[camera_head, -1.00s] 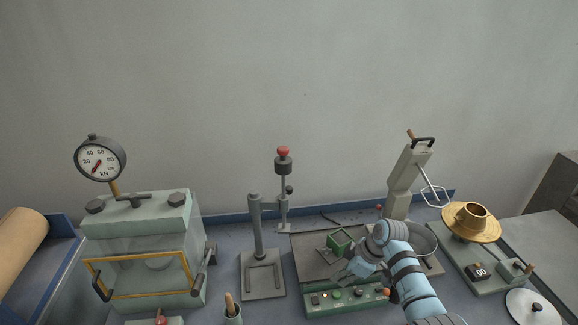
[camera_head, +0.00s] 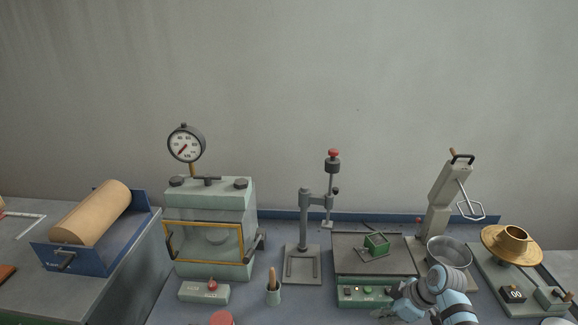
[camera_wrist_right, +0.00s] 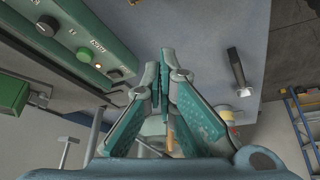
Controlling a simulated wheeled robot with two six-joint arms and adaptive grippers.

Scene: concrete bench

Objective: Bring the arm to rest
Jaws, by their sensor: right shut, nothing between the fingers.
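My right arm comes in at the lower right of the head view. Its gripper (camera_head: 392,312) is low in front of the bench, by the front right corner of the green control box (camera_head: 358,290). In the right wrist view the two fingers of the right gripper (camera_wrist_right: 165,75) are brought together at their tips, with nothing held. The control box's panel (camera_wrist_right: 75,45) shows at the upper left there, apart from the fingers. My left gripper is in neither view.
A grey plate (camera_head: 345,252) carries a green cube-shaped mould (camera_head: 376,243). A metal bowl (camera_head: 449,252), a brass funnel piece (camera_head: 512,240) and a tall lever device (camera_head: 445,200) stand right. A press with gauge (camera_head: 210,195) and a blue tray with a roll (camera_head: 65,240) stand left.

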